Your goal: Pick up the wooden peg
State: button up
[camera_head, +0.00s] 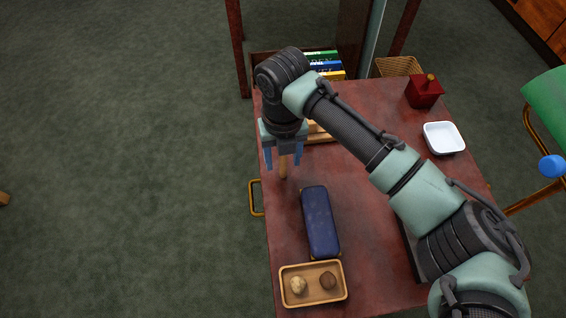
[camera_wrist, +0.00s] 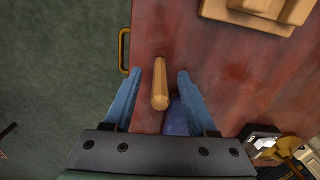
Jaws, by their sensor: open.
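The wooden peg (camera_head: 283,168) is a slim tan rod that appears to stand upright near the left edge of the reddish table (camera_head: 285,235). My gripper (camera_head: 283,166) points down over it, open, with one blue finger on each side of the peg. In the wrist view the peg (camera_wrist: 160,88) lies between the open fingers of my gripper (camera_wrist: 160,74), with a visible gap on both sides. The peg's upper part is hidden by my gripper in the head view.
A dark blue case (camera_head: 320,222) lies just in front of the peg. A wooden tray (camera_head: 312,298) with two round items sits at the front. A white dish (camera_head: 443,138) and a red box (camera_head: 424,92) stand at right. A wooden object (camera_wrist: 265,12) lies behind the peg.

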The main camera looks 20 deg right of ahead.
grip_shut()
dwell(0.5)
